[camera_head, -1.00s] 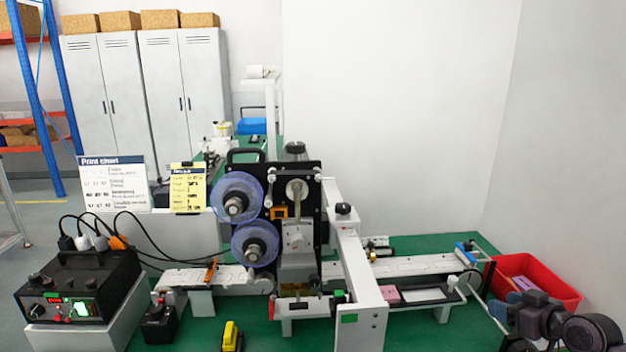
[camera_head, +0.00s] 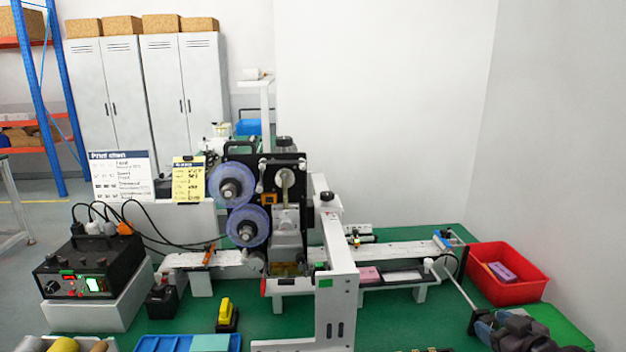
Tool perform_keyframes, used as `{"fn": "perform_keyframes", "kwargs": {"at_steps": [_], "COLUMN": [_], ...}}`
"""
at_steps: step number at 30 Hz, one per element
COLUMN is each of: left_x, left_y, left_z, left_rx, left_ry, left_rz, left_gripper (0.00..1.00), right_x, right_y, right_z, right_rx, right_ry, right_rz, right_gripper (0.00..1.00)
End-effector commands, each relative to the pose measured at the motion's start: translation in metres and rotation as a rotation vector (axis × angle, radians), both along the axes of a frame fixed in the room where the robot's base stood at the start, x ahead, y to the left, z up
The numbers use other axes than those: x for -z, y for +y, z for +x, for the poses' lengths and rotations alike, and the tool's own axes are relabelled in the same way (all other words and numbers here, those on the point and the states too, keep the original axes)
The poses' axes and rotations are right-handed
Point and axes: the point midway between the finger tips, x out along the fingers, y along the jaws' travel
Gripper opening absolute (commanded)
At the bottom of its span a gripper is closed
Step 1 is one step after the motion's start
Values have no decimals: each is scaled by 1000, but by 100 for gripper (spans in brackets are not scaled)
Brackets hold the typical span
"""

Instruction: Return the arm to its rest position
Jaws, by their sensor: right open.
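My right arm shows as dark grey parts at the bottom right corner of the head view, with the right gripper (camera_head: 484,326) at its left end. The gripper is open, and nothing shows held in it. It is low over the green table (camera_head: 405,312), in front of the red bin (camera_head: 505,296) and right of the coder machine (camera_head: 268,205). The picture's lower edge cuts off part of the arm. My left gripper is not in view.
The black control box (camera_head: 90,268) stands at the left with cables to the machine. A white conveyor (camera_head: 400,254) runs right towards the red bin, which holds a purple block (camera_head: 501,272). A yellow-topped tool (camera_head: 226,312) and a blue tray (camera_head: 165,343) are at the front.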

Motion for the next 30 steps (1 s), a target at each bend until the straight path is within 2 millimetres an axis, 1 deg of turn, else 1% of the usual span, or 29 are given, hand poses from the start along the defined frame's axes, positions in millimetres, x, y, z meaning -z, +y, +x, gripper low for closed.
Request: {"fn": "perform_keyframes", "kwargs": {"at_steps": [1,2,3,5,6,8,9,11,12,15,18,21,24,30], "left_x": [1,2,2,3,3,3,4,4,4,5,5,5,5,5], "left_y": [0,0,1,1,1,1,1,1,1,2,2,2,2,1], "left_z": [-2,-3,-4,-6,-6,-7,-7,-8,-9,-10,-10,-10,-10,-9], "left_rx": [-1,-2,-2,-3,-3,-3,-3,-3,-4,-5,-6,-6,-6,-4], "left_ry": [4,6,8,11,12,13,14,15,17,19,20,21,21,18], "left_rz": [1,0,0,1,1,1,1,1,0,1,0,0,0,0], "left_gripper": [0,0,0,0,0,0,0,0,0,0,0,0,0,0], "right_x": [21,31,46,69,82,99,110,125,134,154,170,182,187,189], "right_y": [14,21,31,48,57,72,80,93,101,116,127,131,130,130], "right_z": [-17,-26,-41,-66,-83,-108,-125,-150,-166,-204,-235,-257,-268,-271], "right_rx": [6,12,20,34,45,63,76,97,112,150,186,212,222,224], "right_ry": [9,10,14,26,35,52,66,91,110,165,221,262,284,290], "right_rz": [-2,-10,-15,-23,-25,-27,-27,-22,-17,8,52,74,79,78], "right_gripper": [52,52,52,52,52,52,52,52,52,52,52,52,52,52]}}
